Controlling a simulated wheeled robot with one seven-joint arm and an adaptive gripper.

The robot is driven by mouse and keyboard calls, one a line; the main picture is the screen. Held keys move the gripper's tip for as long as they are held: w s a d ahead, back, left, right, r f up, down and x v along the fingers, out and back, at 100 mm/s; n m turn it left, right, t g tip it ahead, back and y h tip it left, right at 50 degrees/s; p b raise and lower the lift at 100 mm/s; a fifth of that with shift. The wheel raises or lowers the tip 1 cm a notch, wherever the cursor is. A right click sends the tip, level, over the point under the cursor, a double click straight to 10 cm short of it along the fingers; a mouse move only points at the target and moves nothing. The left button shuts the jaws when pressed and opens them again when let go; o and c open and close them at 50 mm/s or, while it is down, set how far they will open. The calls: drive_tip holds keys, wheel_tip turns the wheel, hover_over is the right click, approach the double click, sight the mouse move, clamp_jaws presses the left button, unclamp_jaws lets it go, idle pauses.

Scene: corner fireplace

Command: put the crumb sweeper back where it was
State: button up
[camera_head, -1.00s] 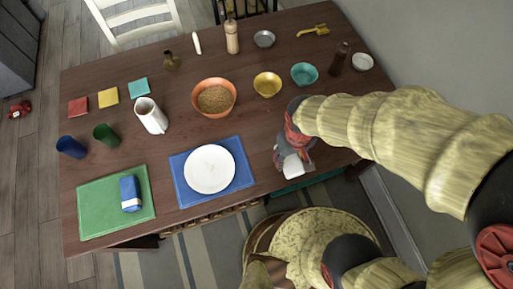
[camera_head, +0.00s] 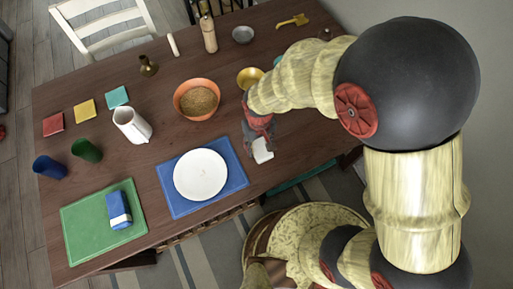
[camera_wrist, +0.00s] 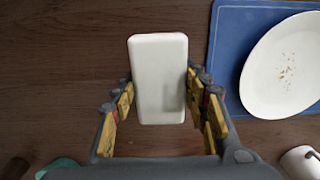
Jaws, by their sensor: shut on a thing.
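The crumb sweeper, a plain white rounded block (camera_wrist: 158,80), is between the yellow-padded fingers of my gripper (camera_wrist: 160,100) in the wrist view. My gripper is shut on it. In the head view my gripper (camera_head: 260,140) points down over the table's front right part, with the white block's end (camera_head: 263,152) showing below it. It is right of the blue placemat (camera_head: 238,183) and the white plate (camera_head: 200,174), clear of both. Crumbs (camera_wrist: 287,72) lie on the plate in the wrist view. I cannot tell how high the sweeper is above the wood.
An orange bowl (camera_head: 197,98) of grain, a yellow bowl (camera_head: 249,78) and a white pitcher (camera_head: 131,125) stand behind. A green placemat (camera_head: 105,222) with a blue-and-white bundle (camera_head: 119,210) lies left. My arm hides the table's right part. Bare wood surrounds the gripper.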

sight(257, 147)
drive_tip(key=shift+w+a+f, duration=0.2)
drive_tip(key=shift+w+f, duration=0.05)
drive_tip(key=shift+f, duration=0.15)
drive_tip(key=shift+w+a+f+b, duration=0.15)
drive_tip(key=shift+f+b, duration=0.35)
drive_tip(key=shift+f, duration=0.4)
drive_tip(key=shift+w+a+f+b, duration=0.1)
drive_tip(key=shift+f+b, duration=0.4)
drive_tip(key=shift+f, duration=0.4)
drive_tip(key=shift+f, duration=0.15)
drive_tip(key=o, duration=1.2)
